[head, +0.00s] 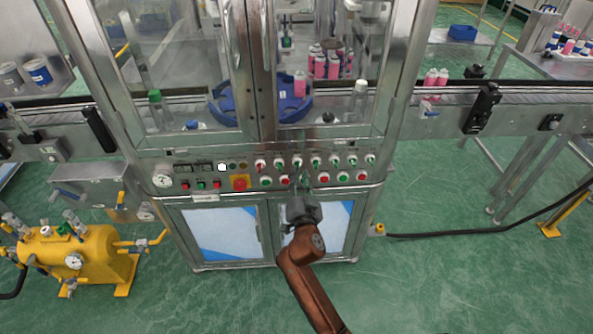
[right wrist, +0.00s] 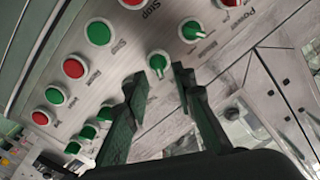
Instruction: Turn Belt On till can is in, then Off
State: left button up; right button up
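My right gripper (head: 303,186) is at the control panel (head: 215,176) on the machine's front. In the right wrist view its two fingers (right wrist: 159,76) are apart, with a green rotary knob (right wrist: 158,63) showing in the gap just beyond the tips. Contact cannot be told. Another green knob (right wrist: 192,32) is beside it. The labels are too small or tilted to read surely. Pink cans (head: 431,78) stand at the conveyor belt (head: 540,98) on the right. More pink cans (head: 320,66) are inside the machine by a blue round wheel (head: 226,108). My left gripper is not in view.
Red and green buttons (right wrist: 98,31) crowd the panel around the fingers. Glass doors (head: 180,70) rise above the panel. A yellow tank (head: 75,258) stands on the floor at left. The front floor is clear.

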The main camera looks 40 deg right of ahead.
aim_at(298, 167)
jog(key=shift+x, duration=1.8)
jog(key=shift+c, duration=0.7)
grip_shut()
jog(key=shift+a, duration=0.15)
